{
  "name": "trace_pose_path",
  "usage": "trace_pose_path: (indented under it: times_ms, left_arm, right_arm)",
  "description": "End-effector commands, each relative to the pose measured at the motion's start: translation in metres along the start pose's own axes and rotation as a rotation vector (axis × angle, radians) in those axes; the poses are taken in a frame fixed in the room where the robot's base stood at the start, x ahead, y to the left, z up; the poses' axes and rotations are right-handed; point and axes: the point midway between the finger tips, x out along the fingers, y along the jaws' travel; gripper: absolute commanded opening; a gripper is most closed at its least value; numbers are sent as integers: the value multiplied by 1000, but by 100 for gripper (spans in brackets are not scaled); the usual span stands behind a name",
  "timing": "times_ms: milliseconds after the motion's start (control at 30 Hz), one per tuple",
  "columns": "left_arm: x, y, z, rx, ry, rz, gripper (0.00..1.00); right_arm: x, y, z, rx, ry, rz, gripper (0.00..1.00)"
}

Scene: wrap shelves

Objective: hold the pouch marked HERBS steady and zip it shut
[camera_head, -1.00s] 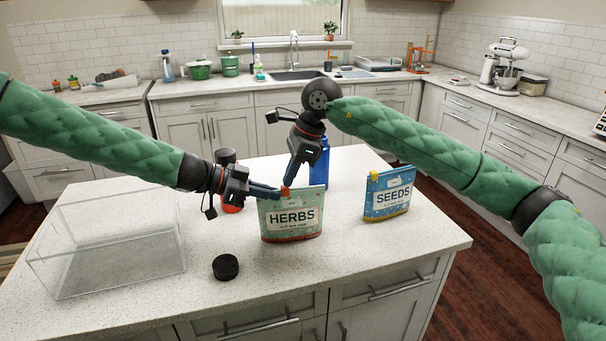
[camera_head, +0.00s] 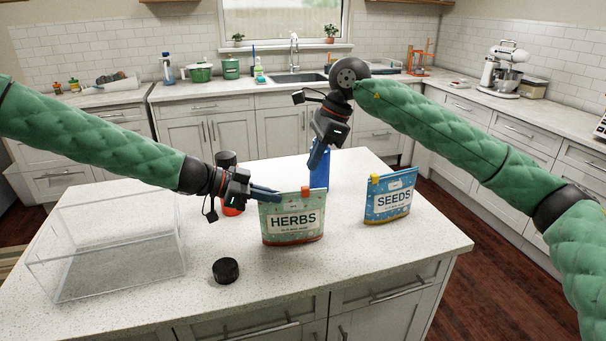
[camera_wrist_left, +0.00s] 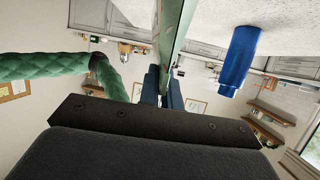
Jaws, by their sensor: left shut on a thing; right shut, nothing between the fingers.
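The HERBS pouch (camera_head: 292,222), green with a red-brown base, stands upright on the island counter. Its orange zip slider (camera_head: 305,193) sits toward the right end of the top edge. My left gripper (camera_head: 276,194) is shut on the pouch's top left part. In the left wrist view, the pouch (camera_wrist_left: 178,28) shows edge-on between the fingers. My right gripper (camera_head: 316,162) is shut and empty, above the slider and apart from it. Whether the zip track is fully closed is too small to tell.
A blue SEEDS pouch (camera_head: 389,205) stands to the right. A blue bottle (camera_head: 320,172) is behind the HERBS pouch. A dark and red container (camera_head: 228,158) is partly hidden behind my left gripper. A black lid (camera_head: 226,270) lies in front, and a clear box (camera_head: 110,272) stands left.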

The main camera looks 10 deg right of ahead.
Motion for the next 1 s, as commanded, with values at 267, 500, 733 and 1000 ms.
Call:
trace_pose_path:
  times_ms: [267,500,733,1000]
  left_arm:
    - [0,0,2,-2,-3,-2,0]
    - [-1,-1,2,-2,-3,-2,0]
    - [0,-1,2,-2,-3,-2,0]
    - [-1,-1,3,-2,-4,-2,0]
  right_arm:
    - [-41,0,1,-1,-1,-3,0]
    - [-61,0,5,-7,1,-18,37]
    - [-101,2,34,-50,25,-79,40]
    - [-111,4,64,-93,136,-105,40]
